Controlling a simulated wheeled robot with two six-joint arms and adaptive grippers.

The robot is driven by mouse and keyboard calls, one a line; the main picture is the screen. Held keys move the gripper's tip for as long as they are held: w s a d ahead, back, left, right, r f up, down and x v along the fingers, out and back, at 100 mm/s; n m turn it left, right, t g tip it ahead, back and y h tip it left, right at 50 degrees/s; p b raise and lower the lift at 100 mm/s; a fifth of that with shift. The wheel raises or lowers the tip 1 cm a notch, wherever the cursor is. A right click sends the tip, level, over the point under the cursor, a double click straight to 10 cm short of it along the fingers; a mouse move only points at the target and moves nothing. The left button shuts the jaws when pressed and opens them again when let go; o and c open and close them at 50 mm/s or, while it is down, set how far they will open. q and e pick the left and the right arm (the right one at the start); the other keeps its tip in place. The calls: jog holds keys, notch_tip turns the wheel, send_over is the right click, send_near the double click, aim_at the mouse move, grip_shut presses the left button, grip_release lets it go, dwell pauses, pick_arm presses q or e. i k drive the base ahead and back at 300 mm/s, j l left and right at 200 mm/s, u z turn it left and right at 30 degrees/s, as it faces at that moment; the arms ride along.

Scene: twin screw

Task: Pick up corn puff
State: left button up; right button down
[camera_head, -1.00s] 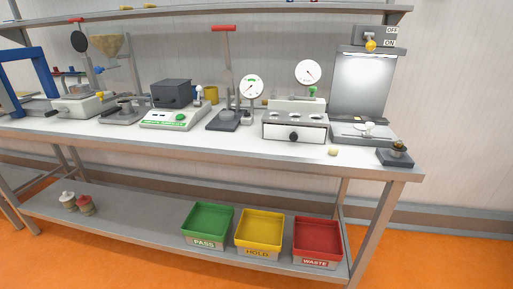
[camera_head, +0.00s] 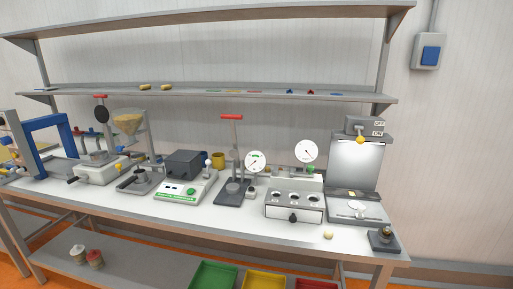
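A small, pale yellow, rounded piece that looks like the corn puff (camera_head: 328,236) lies on the bench top (camera_head: 300,233) near its front edge, toward the right. It sits in front of a white drawer unit and left of a small dark stand. Neither of my grippers is in view. Nothing covers the piece.
A white drawer unit (camera_head: 293,206), a lit grey-backed station (camera_head: 357,175) and a small dark stand (camera_head: 383,240) surround it. Balances and presses fill the bench to the left. Shelves run above; green (camera_head: 213,275), yellow and red bins stand below.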

aim_at(328, 233)
jog(key=j+z, duration=0.1)
jog(key=z, duration=0.25)
jog(key=i+j+z, duration=0.1)
jog(key=z, duration=0.2)
jog(key=j+z, duration=0.1)
jog(key=z, duration=0.25)
jog(key=i+j+z, duration=0.15)
jog(key=j+z, duration=0.2)
jog(key=j, duration=0.9)
jog(key=j+z, duration=0.35)
jog(key=j, duration=0.9)
